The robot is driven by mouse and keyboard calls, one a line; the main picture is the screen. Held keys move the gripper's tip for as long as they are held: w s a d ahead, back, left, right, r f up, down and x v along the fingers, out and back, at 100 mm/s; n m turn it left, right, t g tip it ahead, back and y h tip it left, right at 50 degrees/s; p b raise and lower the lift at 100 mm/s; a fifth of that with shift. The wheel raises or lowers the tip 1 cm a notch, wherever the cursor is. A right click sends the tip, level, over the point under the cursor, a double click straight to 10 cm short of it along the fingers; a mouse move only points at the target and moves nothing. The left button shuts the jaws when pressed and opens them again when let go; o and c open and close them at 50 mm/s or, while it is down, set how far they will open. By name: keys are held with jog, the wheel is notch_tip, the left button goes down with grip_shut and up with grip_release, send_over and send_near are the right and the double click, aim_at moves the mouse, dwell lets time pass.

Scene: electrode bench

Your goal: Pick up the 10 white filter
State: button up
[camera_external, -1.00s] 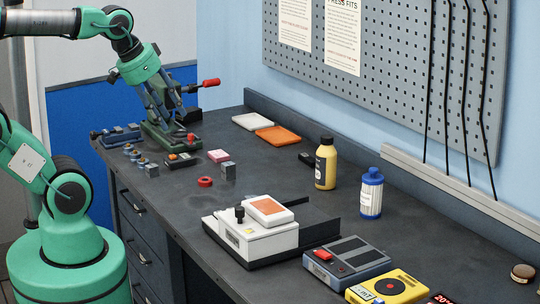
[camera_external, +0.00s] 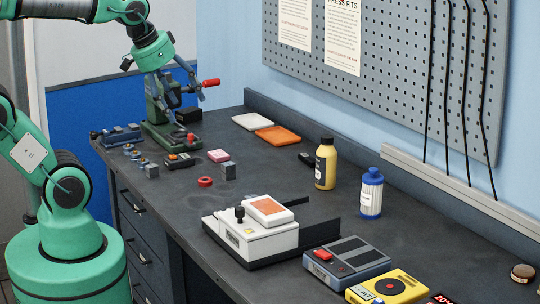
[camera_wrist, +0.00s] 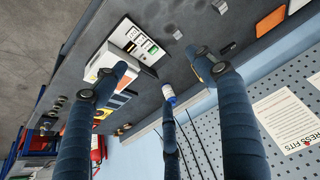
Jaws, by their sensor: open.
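A white ribbed cylinder with a blue cap (camera_external: 371,193), which looks like the white filter, stands upright at the back right of the bench. What looks like the same cylinder shows small in the wrist view (camera_wrist: 168,96), beyond the fingers and partly hidden by the middle one.
A yellow bottle (camera_external: 325,164) stands just left of the cylinder. A white press device (camera_external: 250,238), a grey box (camera_external: 347,257) and a yellow meter (camera_external: 388,287) line the front. White and orange trays (camera_external: 278,137) lie near the back wall. A pegboard (camera_external: 420,70) hangs behind.

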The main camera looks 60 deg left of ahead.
jog(key=w+d+r+p, duration=0.2)
jog(key=w+r+p, duration=0.15)
jog(key=w, duration=0.45)
jog(key=g+p, duration=0.5)
jog(key=p, duration=1.3)
send_over(374, 168)
jog(key=f, duration=1.6)
jog(key=shift+s+a+f, duration=0.1)
jog(key=shift+s+f, duration=0.1)
jog(key=shift+f, duration=0.15)
jog(key=shift+w+d+f, duration=0.1)
jog(key=shift+d+f, duration=0.1)
jog(key=shift+f, duration=0.25)
jog(key=shift+f+p, duration=0.4)
jog(key=shift+f, duration=3.95)
